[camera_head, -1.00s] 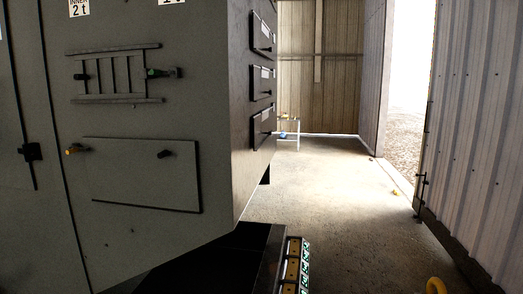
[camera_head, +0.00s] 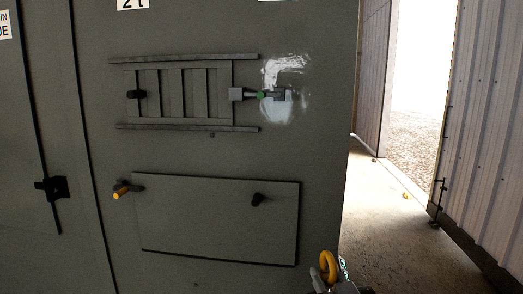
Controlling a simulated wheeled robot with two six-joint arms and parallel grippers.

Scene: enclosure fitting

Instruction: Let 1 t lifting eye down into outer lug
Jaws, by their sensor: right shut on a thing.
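A yellow lifting eye (camera_head: 327,264) shows as an upright ring at the bottom of the head view, in front of the grey enclosure's lower right edge. My right gripper (camera_head: 327,283) is shut on it; only the top part of the gripper shows, and the frame's lower edge cuts off the rest. The eye's rating cannot be read here. The outer lug cannot be made out in this view. My left gripper is not in view.
The grey enclosure (camera_head: 220,160) fills the left and middle, with a louvred vent (camera_head: 182,93), a lower panel (camera_head: 215,220) and an orange-tipped knob (camera_head: 122,190). A cut-off "2 t" label (camera_head: 132,3) shows above. Concrete floor (camera_head: 385,215) is open at right, beside a corrugated wall (camera_head: 490,130).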

